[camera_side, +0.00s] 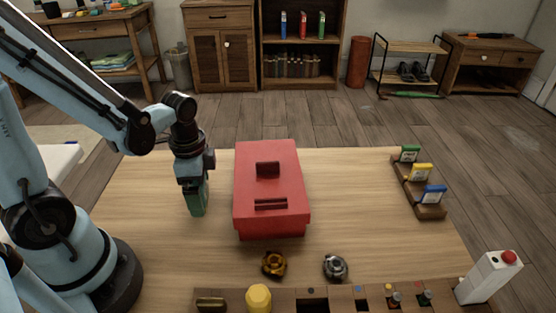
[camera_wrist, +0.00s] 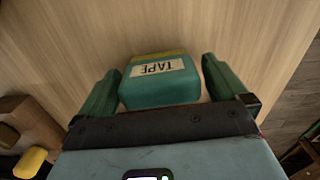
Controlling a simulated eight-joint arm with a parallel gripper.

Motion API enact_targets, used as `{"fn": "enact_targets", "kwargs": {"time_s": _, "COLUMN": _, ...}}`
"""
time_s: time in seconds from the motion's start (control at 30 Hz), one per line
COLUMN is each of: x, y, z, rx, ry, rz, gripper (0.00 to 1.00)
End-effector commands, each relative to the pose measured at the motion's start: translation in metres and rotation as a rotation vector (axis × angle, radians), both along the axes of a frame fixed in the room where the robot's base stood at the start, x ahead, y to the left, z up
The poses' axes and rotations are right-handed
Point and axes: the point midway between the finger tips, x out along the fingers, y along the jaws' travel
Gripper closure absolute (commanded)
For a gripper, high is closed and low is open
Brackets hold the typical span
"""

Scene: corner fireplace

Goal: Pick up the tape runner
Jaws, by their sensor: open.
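The tape runner (camera_wrist: 160,80) is a teal block with a white label reading "TAPE" and a yellowish strip on its far edge. In the wrist view it lies between the two green fingers of my gripper (camera_wrist: 162,85). A gap shows on each side, clearer at the right; I cannot tell whether the left finger touches it. In the side view my gripper (camera_side: 196,202) points down at the tabletop, left of the red box, and I cannot tell the tape runner apart from the green fingers there.
A red lidded box (camera_side: 270,190) stands close to the right of my gripper on the wooden table (camera_side: 350,190). A rack (camera_side: 418,190) with green, yellow and blue cards is at the right. Two small knobs and a control strip (camera_side: 340,300) lie along the near edge.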

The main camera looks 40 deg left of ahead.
Motion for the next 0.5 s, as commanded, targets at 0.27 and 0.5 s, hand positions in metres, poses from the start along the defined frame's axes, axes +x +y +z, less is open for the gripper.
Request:
{"fn": "enact_targets", "kwargs": {"time_s": 0.27, "x": -0.0003, "y": 0.0, "z": -0.0034, "rx": 0.0, "ry": 0.0, "rz": 0.0, "gripper": 0.0}}
{"fn": "enact_targets", "kwargs": {"time_s": 0.5, "x": -0.0003, "y": -0.0001, "z": -0.0033, "rx": 0.0, "ry": 0.0, "rz": 0.0, "gripper": 0.26}}
